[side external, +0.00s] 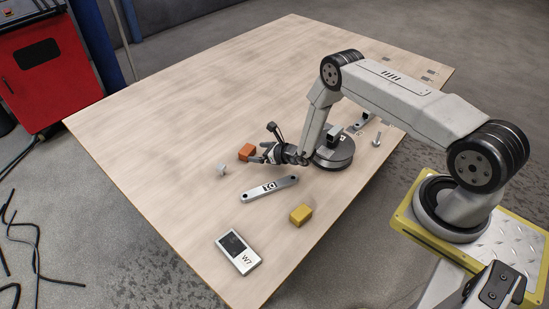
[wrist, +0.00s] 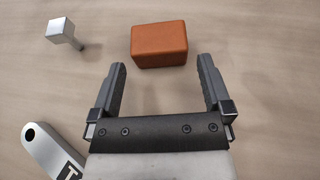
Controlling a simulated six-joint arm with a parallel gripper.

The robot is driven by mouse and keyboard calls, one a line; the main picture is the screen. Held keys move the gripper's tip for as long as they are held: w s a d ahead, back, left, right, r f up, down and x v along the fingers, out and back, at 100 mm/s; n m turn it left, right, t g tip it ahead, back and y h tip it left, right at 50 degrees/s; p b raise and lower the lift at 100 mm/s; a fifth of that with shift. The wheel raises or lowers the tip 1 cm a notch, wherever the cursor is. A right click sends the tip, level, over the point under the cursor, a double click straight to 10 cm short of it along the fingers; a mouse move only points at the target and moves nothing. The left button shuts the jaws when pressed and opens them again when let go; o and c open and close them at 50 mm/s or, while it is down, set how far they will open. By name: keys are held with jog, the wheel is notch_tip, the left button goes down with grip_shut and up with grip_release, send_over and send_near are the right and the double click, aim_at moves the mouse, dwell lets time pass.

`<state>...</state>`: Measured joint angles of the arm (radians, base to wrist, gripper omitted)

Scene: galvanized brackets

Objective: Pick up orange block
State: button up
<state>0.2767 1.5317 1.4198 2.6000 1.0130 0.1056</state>
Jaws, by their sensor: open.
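The orange block (side external: 247,152) lies on the wooden table (side external: 190,110), near the middle. In the wrist view the orange block (wrist: 159,44) is just ahead of my gripper (wrist: 160,75), roughly in line with the gap between the two fingers. My gripper (side external: 262,157) is low over the table in the side view, right beside the block. The fingers are apart and nothing is between them. I cannot tell the exact height of the fingertips above the table.
A flat silver bracket (side external: 270,188) lies close in front of my gripper. A yellow block (side external: 300,215) and a grey device marked W7 (side external: 238,253) lie nearer the front edge. The table's far left is clear.

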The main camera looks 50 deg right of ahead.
aim_at(252, 151)
jog(key=shift+x, duration=2.5)
jog(key=shift+f, duration=0.1)
jog(key=c, duration=1.1)
jog(key=shift+r, duration=0.25)
